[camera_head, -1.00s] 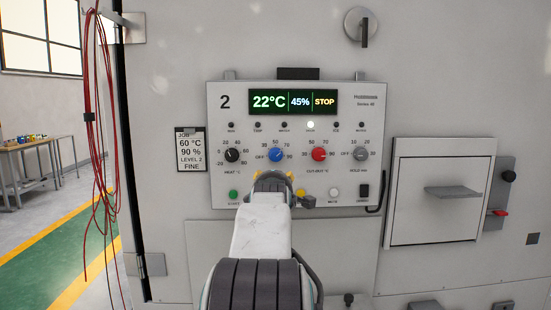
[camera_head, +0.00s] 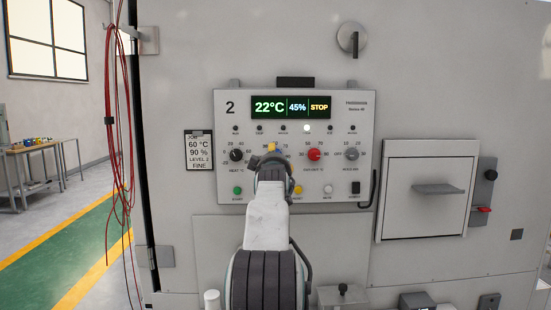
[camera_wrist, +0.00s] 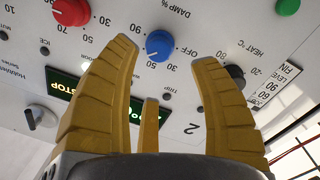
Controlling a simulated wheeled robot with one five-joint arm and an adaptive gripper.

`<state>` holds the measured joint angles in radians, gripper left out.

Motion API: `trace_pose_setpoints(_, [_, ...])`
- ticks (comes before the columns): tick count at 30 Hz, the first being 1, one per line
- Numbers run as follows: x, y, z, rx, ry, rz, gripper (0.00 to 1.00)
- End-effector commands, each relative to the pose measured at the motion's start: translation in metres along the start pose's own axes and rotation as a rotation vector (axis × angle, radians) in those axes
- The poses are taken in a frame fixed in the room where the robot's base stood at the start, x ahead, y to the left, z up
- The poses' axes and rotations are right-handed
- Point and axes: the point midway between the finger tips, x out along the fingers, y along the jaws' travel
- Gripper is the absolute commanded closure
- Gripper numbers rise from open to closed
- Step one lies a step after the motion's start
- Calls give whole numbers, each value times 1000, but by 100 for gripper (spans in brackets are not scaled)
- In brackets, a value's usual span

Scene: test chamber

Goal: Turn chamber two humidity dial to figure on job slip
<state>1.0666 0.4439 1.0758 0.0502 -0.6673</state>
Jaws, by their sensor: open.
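The chamber two panel (camera_head: 338,192) carries a display (camera_head: 291,107) reading 22°C, 45% and STOP. The job slip (camera_head: 199,151) left of it reads 60 °C, 90 %, LEVEL 2, FINE. The blue humidity dial (camera_wrist: 159,46), marked DAMP %, appears upside down in the wrist view, with OFF, 30 and 50 around it. My gripper (camera_wrist: 167,51) is open and empty, its yellow fingers spread to either side of the dial in that view. I cannot tell whether they touch the panel. In the head view my gripper (camera_head: 271,157) hides the blue dial.
A black heat dial (camera_head: 236,155) sits left of my gripper, and a red dial (camera_head: 314,155) and a grey dial (camera_head: 351,154) sit right of it. Green start (camera_head: 237,190) and yellow reset (camera_head: 298,189) buttons lie below. Red cables (camera_head: 118,130) hang at far left.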

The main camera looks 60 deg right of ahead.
Motion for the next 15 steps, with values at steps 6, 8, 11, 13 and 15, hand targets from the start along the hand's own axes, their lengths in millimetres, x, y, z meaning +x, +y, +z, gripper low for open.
trace_pose_setpoints(6, [4, 1, -1, 78, -1, -1, 43])
trace_pose_setpoints(8, [8, 1, -2, 81, -2, -2, 43])
trace_pose_setpoints(11, [16, 2, -3, 81, -2, -2, 43])
trace_pose_setpoints(13, [23, 2, -3, 80, -2, -2, 43])
trace_pose_setpoints(15, [30, 2, -3, 80, -3, -2, 43])
